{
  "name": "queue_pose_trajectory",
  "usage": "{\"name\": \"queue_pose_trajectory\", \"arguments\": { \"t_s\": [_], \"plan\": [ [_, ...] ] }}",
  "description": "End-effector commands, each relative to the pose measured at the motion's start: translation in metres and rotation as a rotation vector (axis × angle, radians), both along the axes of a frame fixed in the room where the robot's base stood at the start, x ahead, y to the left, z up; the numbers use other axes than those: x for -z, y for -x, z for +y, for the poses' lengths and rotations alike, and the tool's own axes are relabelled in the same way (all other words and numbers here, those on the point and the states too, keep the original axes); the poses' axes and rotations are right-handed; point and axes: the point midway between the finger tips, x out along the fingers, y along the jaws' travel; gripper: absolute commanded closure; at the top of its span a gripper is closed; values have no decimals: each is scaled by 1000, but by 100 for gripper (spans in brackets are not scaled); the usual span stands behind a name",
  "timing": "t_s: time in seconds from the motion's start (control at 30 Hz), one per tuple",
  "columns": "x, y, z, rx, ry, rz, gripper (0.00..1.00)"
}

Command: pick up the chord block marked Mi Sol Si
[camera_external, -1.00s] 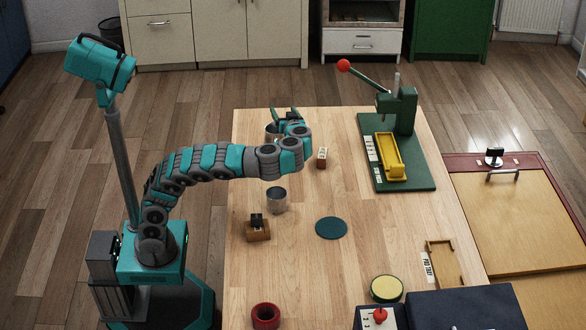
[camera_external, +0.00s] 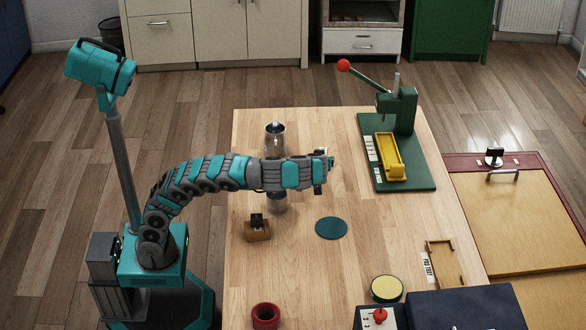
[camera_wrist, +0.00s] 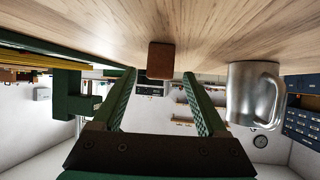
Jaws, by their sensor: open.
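A small brown wooden block (camera_wrist: 160,60) stands on the wooden table in the wrist view, which is upside down. No marking on its visible face can be read, so I cannot tell if it is the Mi Sol Si block. My gripper (camera_wrist: 160,84) is open. Its two green fingers lie on either side of the block's line, with the block at or just beyond the fingertips. In the external view my gripper (camera_external: 326,163) is low over the table and hides the place where a small marked block showed earlier.
A metal mug (camera_wrist: 253,94) stands close beside my finger on the right in the wrist view. A metal cup (camera_external: 275,137) is behind my arm. A brown block with a black top (camera_external: 257,228) and a dark round mat (camera_external: 331,228) lie nearer. A green press (camera_external: 401,112) stands at right.

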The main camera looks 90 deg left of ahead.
Motion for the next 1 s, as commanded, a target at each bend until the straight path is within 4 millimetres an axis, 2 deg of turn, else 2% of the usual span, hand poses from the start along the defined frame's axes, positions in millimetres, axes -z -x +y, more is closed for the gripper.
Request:
{"name": "queue_pose_trajectory", "arguments": {
  "t_s": [0.3,0.57,1.0],
  "plan": [
    [15,-8,37,0,-2,3,25],
    [18,-9,40,1,0,0,25],
    [18,-9,40,0,0,1,73]
  ]
}}
